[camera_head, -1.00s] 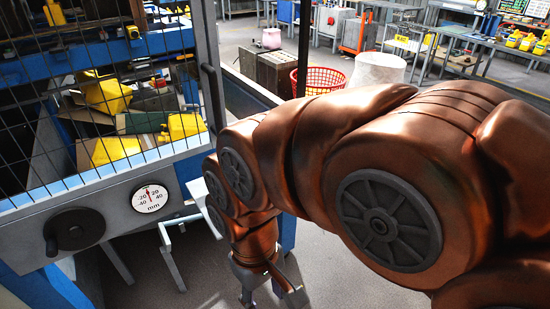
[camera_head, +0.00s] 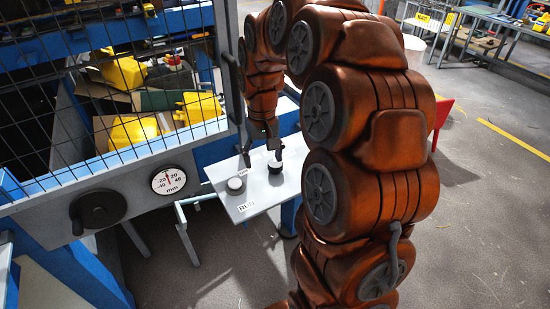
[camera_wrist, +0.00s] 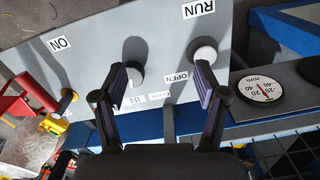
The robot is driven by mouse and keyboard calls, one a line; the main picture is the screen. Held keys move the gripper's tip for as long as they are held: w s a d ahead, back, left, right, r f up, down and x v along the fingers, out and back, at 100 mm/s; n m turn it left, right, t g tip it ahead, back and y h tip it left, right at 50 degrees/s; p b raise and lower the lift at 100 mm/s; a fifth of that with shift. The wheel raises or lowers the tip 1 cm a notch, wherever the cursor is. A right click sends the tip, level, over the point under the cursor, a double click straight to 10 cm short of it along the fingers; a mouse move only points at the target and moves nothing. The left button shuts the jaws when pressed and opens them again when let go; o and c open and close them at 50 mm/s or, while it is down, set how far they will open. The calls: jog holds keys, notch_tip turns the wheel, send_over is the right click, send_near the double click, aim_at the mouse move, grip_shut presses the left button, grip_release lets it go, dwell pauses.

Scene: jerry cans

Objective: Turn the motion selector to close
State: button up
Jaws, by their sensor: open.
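The motion selector (camera_head: 275,167) is a dark round knob on a light grey control panel (camera_head: 268,200). In the wrist view, the selector (camera_wrist: 134,52) has a pale grip and is partly hidden behind the left finger's tip. OPEN (camera_wrist: 176,77) and CLOSE (camera_wrist: 160,95) labels lie between it and a white button (camera_wrist: 205,52) by the RUN label. My gripper (camera_wrist: 160,75) is open and empty, pointing at the panel, with its fingers spread between selector and button. In the head view, my gripper (camera_head: 261,150) is just above the selector; contact cannot be told.
A dial gauge (camera_head: 168,180) and a black crank wheel (camera_head: 97,212) sit left of the panel. A wire mesh guard (camera_head: 60,130) stands behind them, with yellow cans (camera_head: 135,130) beyond. Open floor (camera_head: 470,220) lies to the right.

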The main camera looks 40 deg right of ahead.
jog(key=m, duration=0.1)
send_over(275, 163)
jog(key=shift+f+p, duration=0.45)
jog(key=shift+f, duration=0.25)
jog(key=shift+f+p, duration=1.35)
jog(key=shift+f, duration=2.55)
jog(key=c, duration=1.2)
jog(key=shift+o, duration=0.2)
